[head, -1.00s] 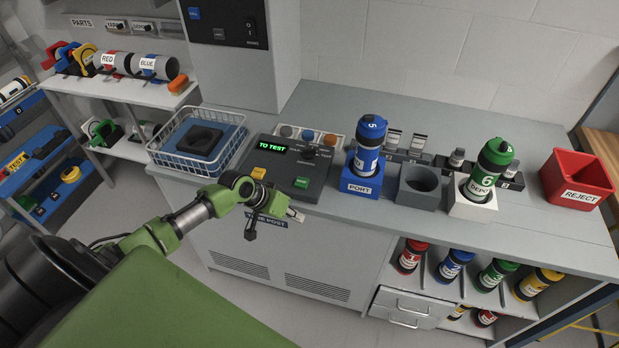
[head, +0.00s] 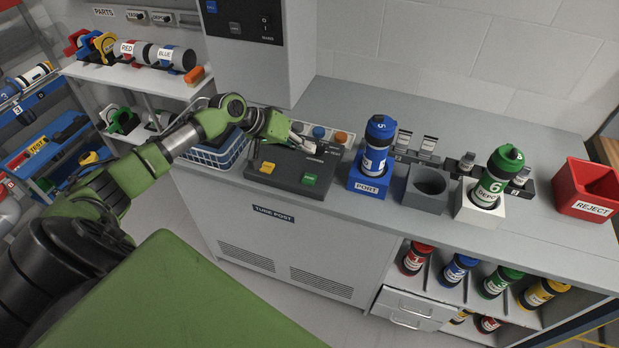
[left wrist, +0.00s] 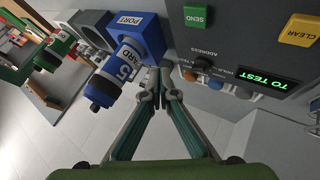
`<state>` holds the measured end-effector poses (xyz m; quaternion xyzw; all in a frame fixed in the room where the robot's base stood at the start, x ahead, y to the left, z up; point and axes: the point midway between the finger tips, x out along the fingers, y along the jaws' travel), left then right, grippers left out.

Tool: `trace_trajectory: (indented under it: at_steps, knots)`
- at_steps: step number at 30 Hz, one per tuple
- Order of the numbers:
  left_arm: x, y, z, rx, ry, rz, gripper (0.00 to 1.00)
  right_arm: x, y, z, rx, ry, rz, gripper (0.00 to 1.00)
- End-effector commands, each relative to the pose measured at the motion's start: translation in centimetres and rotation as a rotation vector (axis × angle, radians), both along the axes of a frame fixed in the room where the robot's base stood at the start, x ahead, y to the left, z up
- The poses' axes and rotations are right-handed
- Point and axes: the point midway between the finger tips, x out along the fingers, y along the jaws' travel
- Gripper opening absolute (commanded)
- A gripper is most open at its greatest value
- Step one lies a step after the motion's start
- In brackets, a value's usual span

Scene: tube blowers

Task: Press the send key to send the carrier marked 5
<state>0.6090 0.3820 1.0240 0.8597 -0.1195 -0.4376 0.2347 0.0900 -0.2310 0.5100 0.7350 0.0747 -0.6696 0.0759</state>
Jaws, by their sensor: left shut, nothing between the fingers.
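The blue carrier marked 5 (head: 377,148) stands upright in the blue port block (head: 368,183) right of the control panel (head: 284,179). It also shows in the left wrist view (left wrist: 126,68). The green send key (head: 309,179) is on the panel's front right; the left wrist view reads SEND on it (left wrist: 198,16). The yellow clear key (left wrist: 301,29) is beside it. The display (left wrist: 269,84) reads TO TEST. My left gripper (head: 313,146) is shut and empty over the back of the panel, near the address dial, apart from the send key. My right gripper is not in view.
A green carrier marked 6 (head: 495,177) stands in a white block, with an empty grey socket (head: 427,186) to its left. A wire basket (head: 215,152) is left of the panel. A red reject bin (head: 585,190) stands at the right end.

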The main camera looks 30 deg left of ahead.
Motion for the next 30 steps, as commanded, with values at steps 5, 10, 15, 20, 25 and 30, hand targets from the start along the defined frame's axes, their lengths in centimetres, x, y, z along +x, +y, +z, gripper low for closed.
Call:
trace_trajectory:
  at_steps: [5, 10, 15, 20, 25, 30]
  knots:
    - [0.0, 0.0, -0.8, 0.0, 0.001, -0.001, 0.0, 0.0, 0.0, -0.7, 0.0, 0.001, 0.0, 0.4]
    - [0.0, 0.0, -2.5, 0.001, 0.0, 0.0, 0.0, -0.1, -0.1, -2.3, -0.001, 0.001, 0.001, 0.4]
    - [0.0, 0.0, -5.0, 0.002, 0.0, 0.0, 0.0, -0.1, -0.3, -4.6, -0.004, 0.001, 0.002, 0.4]
    - [0.0, 0.0, -7.2, 0.001, 0.0, 0.001, 0.0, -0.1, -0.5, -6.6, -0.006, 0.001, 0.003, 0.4]
    - [0.0, -0.1, -8.6, 0.0, 0.0, 0.0, 0.0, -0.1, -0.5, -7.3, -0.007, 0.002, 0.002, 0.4]
    - [0.0, 0.0, -8.9, 0.001, 0.0, -0.001, 0.0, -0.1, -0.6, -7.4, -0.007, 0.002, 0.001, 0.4]
